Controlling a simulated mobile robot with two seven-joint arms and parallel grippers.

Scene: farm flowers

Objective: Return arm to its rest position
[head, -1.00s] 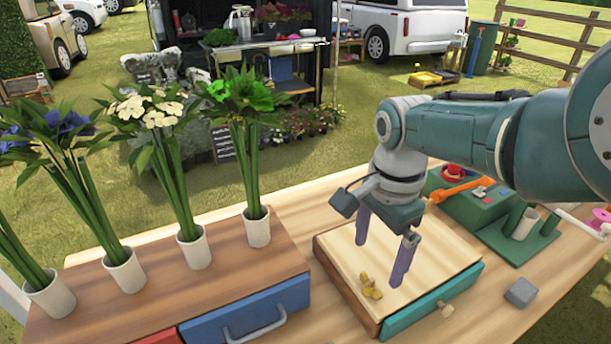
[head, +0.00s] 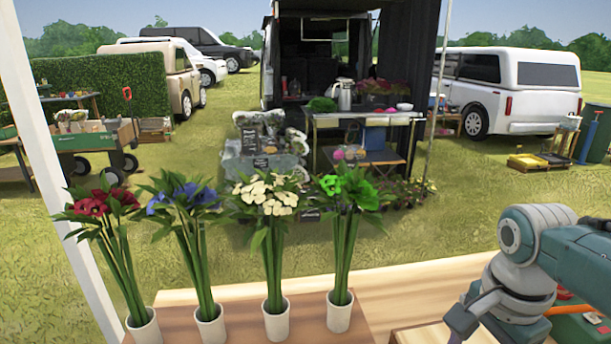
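My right arm (head: 575,258) comes in from the right and bends down at a grey and teal joint. The body of my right gripper (head: 517,331) shows at the bottom edge, lower right. My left arm and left gripper are not in view.
White pots hold red (head: 92,205), blue (head: 186,196), white (head: 268,193) and green flowers (head: 350,190), upright along a wooden top (head: 176,322). A wooden box top (head: 427,335) is partly cut off beside my gripper. A pale post (head: 62,170) stands at left.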

